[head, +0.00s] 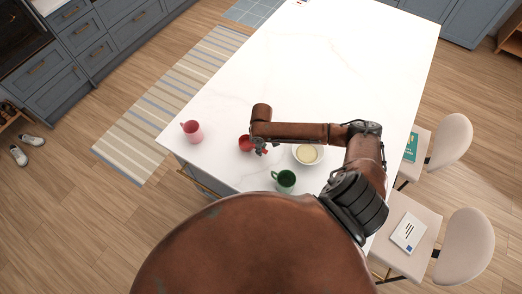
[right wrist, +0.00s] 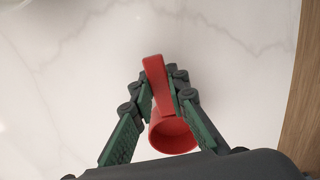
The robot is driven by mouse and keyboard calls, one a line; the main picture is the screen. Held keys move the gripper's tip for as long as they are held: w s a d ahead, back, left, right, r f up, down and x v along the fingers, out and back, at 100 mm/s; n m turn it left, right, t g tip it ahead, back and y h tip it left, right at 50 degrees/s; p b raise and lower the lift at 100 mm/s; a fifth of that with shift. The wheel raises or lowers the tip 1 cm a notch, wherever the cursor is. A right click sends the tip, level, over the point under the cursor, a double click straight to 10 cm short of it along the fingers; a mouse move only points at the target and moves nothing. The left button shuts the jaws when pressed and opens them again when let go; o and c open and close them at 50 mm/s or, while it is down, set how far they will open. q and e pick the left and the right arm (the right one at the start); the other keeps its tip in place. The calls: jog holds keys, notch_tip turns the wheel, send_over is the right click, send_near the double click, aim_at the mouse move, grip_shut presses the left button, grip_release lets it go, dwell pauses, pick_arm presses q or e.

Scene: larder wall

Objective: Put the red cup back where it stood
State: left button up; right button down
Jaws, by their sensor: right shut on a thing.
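The red cup (head: 246,143) is at the left part of the white table, partly hidden behind my right arm in the head view. In the right wrist view the red cup (right wrist: 172,137) shows its open mouth, with its handle between the fingers. My right gripper (head: 260,149) is shut on that handle; the fingers also show in the wrist view (right wrist: 161,88). I cannot tell whether the cup touches the table or hangs just above it. My left gripper is not in view.
On the white table (head: 330,60), a pink cup (head: 192,131) stands left of the red cup. A green cup (head: 285,180) and a cream bowl (head: 299,161) stand to its right. The tabletop's far part is mostly clear. Chairs (head: 452,138) stand along the right side.

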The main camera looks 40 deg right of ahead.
jog(key=shift+f, duration=0.8)
jog(key=c, duration=1.9)
grip_release()
jog(key=shift+f, duration=0.15)
notch_tip(320, 180, up, 12)
jog(key=shift+r+b, duration=0.2)
jog(key=shift+b, duration=0.2)
